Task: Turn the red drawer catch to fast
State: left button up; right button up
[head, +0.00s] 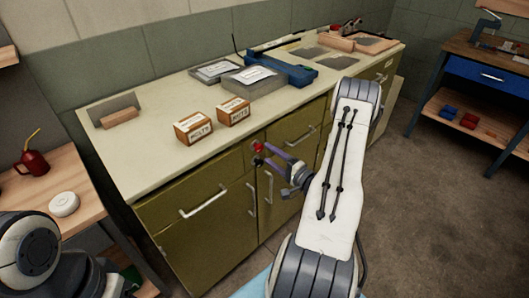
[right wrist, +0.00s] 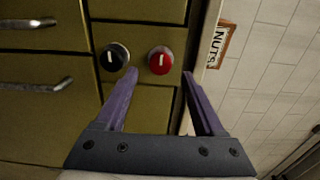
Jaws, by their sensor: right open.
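The red catch (right wrist: 161,60) is a round knob with a white mark on the olive cabinet front, just below the worktop edge. It also shows small in the head view (head: 258,148). Its mark stands upright in the tilted right wrist view, so it lies roughly level along the cabinet. The red catch lies between and just beyond the fingertips; contact cannot be told. My left gripper is out of view.
Boxes, one labelled NUTS (head: 233,111), stand on the worktop (head: 160,153) above the catch. Drawer and door handles (head: 204,202) stick out from the cabinet front. A side table (head: 62,165) with a red oil can (head: 32,163) is at left. Floor at right is clear.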

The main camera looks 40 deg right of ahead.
jog(key=s, duration=0.6)
jog(key=shift+s+d, duration=0.2)
jog(key=shift+s, duration=0.1)
